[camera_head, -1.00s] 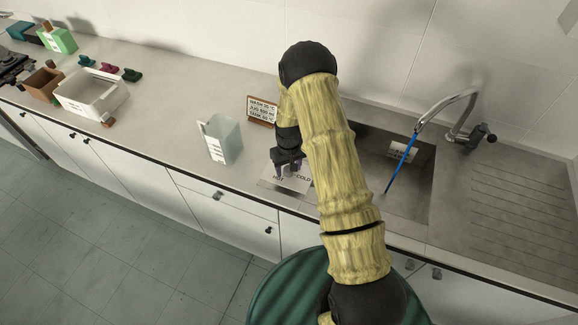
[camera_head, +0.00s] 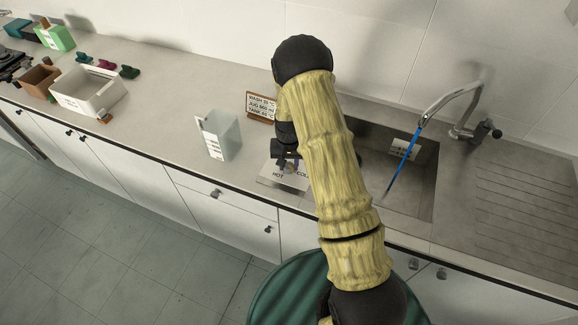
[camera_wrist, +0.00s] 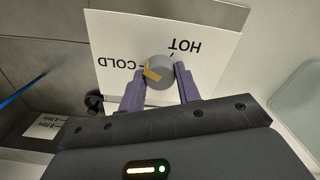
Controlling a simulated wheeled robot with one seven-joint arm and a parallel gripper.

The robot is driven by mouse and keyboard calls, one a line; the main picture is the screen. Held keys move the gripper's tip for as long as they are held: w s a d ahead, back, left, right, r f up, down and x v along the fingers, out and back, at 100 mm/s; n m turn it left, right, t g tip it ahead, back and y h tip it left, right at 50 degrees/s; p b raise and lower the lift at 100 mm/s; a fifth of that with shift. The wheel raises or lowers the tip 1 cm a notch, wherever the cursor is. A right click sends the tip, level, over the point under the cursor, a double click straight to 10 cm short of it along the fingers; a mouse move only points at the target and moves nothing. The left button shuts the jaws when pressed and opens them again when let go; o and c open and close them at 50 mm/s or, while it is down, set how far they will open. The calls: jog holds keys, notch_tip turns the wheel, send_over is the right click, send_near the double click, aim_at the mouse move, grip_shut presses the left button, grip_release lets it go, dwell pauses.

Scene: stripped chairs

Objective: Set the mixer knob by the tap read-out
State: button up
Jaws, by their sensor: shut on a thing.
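The mixer knob (camera_wrist: 160,72) is a grey round knob with a yellow pointer mark, on a white plate (camera_wrist: 115,35) lettered HOT and COLD. In the wrist view the yellow mark lies on the knob's COLD side. My gripper (camera_wrist: 159,84) is shut on the knob with its purple fingers on either side. In the head view my gripper (camera_head: 288,160) is over the plate (camera_head: 270,180), partly hidden by my arm. The tap (camera_head: 450,105) runs a blue stream (camera_head: 404,160) into the sink. A white read-out (camera_head: 406,148) is at the sink's back wall; its writing is too small to read.
A brown-framed card (camera_head: 262,106) lists WASH, JUG and TANK values, with digits unclear. A clear jug (camera_head: 220,136) stands left of the plate. A white bin (camera_head: 90,92) and small coloured items are farther left. The counter between bin and jug is clear.

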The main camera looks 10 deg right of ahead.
aim_at(289, 166)
jog(key=o, duration=1)
notch_tip(289, 166, up, 18)
jog(key=b, duration=0.4)
jog(key=shift+f, duration=0.25)
jog(key=shift+s, duration=0.1)
